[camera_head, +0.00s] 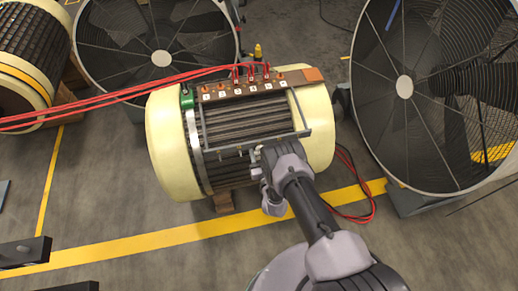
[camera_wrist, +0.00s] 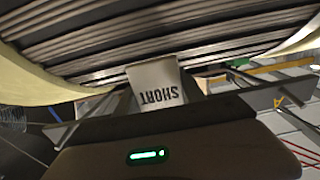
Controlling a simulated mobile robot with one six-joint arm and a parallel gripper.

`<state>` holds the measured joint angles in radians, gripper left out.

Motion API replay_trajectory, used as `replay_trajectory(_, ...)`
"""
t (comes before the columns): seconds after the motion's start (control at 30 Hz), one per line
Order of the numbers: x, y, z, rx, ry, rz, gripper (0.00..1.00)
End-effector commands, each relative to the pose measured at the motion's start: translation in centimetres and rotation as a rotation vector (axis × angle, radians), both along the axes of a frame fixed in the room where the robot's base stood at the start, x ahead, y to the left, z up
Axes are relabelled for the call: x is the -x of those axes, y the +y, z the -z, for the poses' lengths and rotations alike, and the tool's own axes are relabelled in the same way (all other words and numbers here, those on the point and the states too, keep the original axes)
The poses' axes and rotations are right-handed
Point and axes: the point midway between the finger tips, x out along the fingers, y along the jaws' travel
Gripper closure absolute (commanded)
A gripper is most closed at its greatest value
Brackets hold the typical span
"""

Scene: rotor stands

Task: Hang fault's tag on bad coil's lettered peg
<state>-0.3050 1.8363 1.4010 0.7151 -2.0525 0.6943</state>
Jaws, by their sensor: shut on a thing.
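The coil is a large cream-ended motor winding (camera_head: 165,140) with dark ribbed bars, lying on a stand in the middle of the head view. My gripper (camera_head: 264,154) is at its front, by a grey rail (camera_head: 228,147) that crosses the bars. In the wrist view a white tag (camera_wrist: 155,80) reads SHORT upside down, close in front of the ribbed bars. My gripper is shut on this tag; its fingertips are mostly hidden. The grey rail (camera_wrist: 225,103) shows right of the tag with an orange letter, apparently A (camera_wrist: 279,102), and thin pegs (camera_wrist: 243,80) near it.
A brown terminal strip (camera_head: 225,91) on top carries several marked terminals and red cables (camera_head: 120,92). Large fans stand at the right (camera_head: 440,95) and back left (camera_head: 160,30). Another coil (camera_head: 30,50) is far left. Red and black leads (camera_head: 358,190) lie on the floor.

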Motion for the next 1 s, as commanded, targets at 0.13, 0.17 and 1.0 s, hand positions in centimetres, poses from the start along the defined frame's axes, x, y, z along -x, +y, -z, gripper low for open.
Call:
replay_trajectory(0.13,0.00,0.00,-0.02,0.000,0.000,0.000,0.76)
replay_trajectory(0.17,0.00,0.00,-0.01,0.000,0.000,0.000,0.76)
replay_trajectory(1.0,0.04,-0.01,0.43,0.000,0.001,0.000,0.28)
